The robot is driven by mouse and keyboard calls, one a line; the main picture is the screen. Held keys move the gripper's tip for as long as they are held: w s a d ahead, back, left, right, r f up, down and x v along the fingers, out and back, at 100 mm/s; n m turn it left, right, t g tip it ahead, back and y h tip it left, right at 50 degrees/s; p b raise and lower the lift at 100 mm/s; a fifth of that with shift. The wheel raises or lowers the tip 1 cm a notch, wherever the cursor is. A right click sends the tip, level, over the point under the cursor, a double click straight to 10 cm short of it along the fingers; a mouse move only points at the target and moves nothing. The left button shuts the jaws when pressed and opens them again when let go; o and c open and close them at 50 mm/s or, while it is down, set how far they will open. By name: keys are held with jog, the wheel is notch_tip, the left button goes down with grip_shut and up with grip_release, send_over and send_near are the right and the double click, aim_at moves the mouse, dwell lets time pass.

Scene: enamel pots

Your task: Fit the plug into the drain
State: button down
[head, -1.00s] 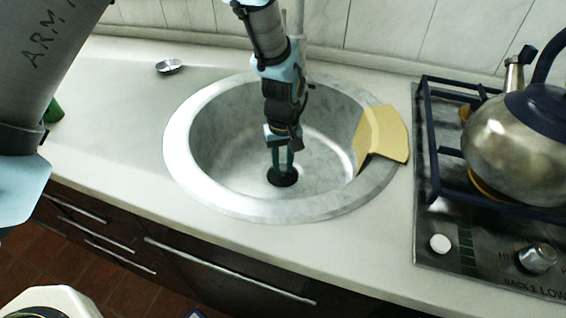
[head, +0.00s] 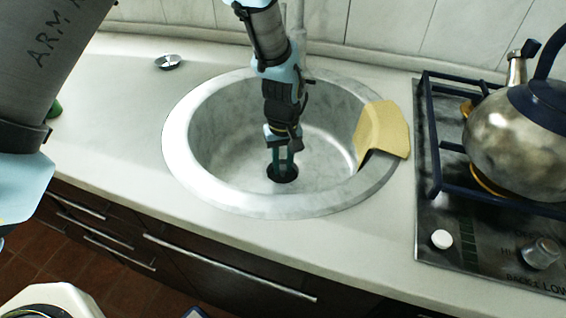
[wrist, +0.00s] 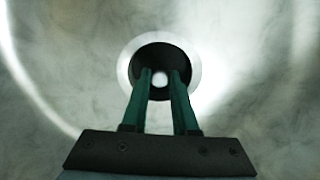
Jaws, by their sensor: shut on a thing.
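The sink (head: 335,185) is a round grey metal bowl set in the counter. My gripper (head: 282,170) reaches down into it, its green fingers at the dark round plug (head: 294,177) at the bottom. In the wrist view the fingertips (wrist: 159,76) are shut on a small pale knob (wrist: 159,79) in the middle of the black plug (wrist: 158,53). I cannot tell whether the plug is seated or just above the drain.
A yellow cloth (head: 383,130) hangs over the sink's right rim. A stove with a metal kettle (head: 515,145) stands to the right. A small metal dish (head: 168,62) lies on the counter at the back left. The tap rises behind my arm.

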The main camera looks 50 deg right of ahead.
jog(key=c, duration=0.6)
grip_release()
jog(key=shift+r+p, duration=2.15)
jog(key=shift+r, duration=0.9)
notch_tip(320, 180, up, 14)
jog(key=p, duration=0.9)
jog(key=shift+p, duration=0.4)
